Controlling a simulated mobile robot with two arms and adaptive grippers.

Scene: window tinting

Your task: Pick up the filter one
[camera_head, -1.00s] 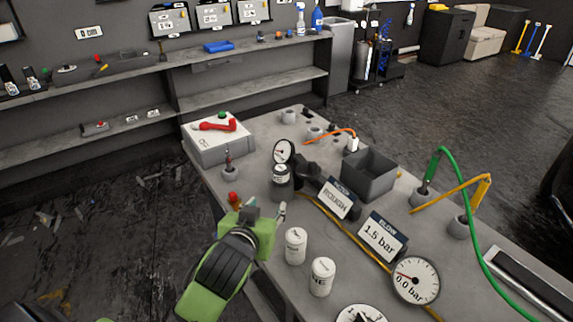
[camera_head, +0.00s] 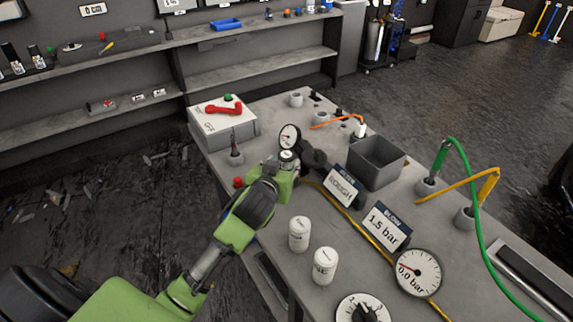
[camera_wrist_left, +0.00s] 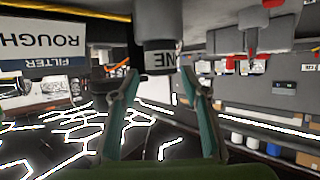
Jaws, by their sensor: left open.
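The filter one is a grey canister with a white label band, attached under the pressure gauge (camera_head: 289,137). Its top (camera_head: 288,156) shows in the head view, with my left gripper (camera_head: 283,168) in front of its lower part. In the left wrist view, which looks upside down, the canister (camera_wrist_left: 158,57) has a label reading "NE". There my left gripper (camera_wrist_left: 158,76) is open, its two fingers apart on either side of the canister's labelled end. I cannot tell whether either finger touches it. My right gripper is not in view.
Two white canisters (camera_head: 299,234) stand nearer on the grey bench. A "ROUGH" sign (camera_head: 342,187) and a grey bin (camera_head: 376,165) are to the right. A white box with a red lever (camera_head: 224,122) is behind left. A yellow hose crosses the bench.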

